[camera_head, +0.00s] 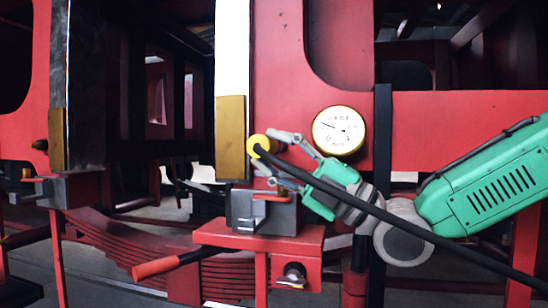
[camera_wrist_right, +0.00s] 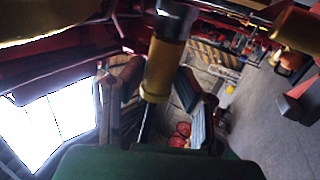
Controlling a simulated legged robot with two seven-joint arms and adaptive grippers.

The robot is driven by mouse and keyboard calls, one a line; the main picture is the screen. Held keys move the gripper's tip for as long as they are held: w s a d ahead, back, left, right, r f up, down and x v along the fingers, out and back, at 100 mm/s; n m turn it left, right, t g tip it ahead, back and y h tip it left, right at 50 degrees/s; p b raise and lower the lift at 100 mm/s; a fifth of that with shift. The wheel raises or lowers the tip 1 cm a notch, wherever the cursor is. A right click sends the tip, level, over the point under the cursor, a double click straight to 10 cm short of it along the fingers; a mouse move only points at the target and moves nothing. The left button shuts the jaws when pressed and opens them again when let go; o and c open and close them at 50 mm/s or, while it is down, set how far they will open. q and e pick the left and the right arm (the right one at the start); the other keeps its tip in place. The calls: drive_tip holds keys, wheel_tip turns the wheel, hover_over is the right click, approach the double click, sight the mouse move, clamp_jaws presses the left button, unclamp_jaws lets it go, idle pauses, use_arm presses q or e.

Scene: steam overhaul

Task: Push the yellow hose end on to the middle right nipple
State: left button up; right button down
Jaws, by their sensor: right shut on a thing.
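The yellow hose end (camera_head: 260,145) is at the right-hand brass plate (camera_head: 231,150), near its right edge. A black hose (camera_head: 420,229) runs from it down to the right. My right gripper (camera_head: 272,156) is shut on the hose end, one finger above and one below. I cannot tell whether that is the nipple, or whether the hose end is seated. The middle right nipple is not clearly visible in the head view. My left gripper is out of view.
A round gauge (camera_head: 338,130) is right of the hose end. A grey block with a red handle (camera_head: 270,197) sits below, on a red bracket (camera_head: 258,236). A red-tipped lever (camera_head: 155,267) is lower left. Red frame plates surround the area.

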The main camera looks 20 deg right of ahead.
drive_tip(key=shift+w, duration=0.15)
idle(0.3)
drive_tip(key=shift+w+d+b, duration=0.35)
drive_tip(key=shift+w+d, duration=0.3)
drive_tip(key=shift+w, duration=0.2)
drive_tip(key=shift+w+d, duration=0.1)
drive_tip(key=shift+r, duration=0.25)
drive_tip(key=c, duration=1.1)
unclamp_jaws()
drive_tip(key=shift+d, duration=0.1)
